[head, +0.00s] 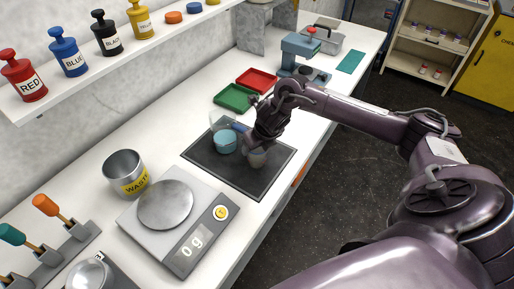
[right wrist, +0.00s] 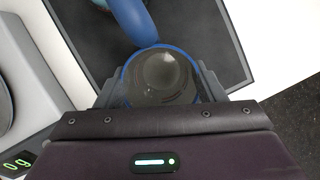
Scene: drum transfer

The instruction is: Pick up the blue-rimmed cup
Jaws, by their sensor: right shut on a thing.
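The blue-rimmed cup (right wrist: 160,76) is between the two fingers of my right gripper (right wrist: 157,90) in the right wrist view, seen from above with its blue rim around a greyish inside. In the head view my right gripper (head: 260,141) is over the dark mat (head: 259,183), and the cup (head: 257,159) shows just below it, partly hidden by it. The gripper is shut on the cup. I cannot tell whether the cup touches the mat. My left gripper is not in view.
A clear vessel with light blue contents (head: 226,141) stands left of the gripper; a thick blue piece (right wrist: 129,18) lies close beside the cup. A scale (head: 187,238), waste cup (head: 122,168), green tray (head: 235,97) and red tray (head: 257,79) surround the mat.

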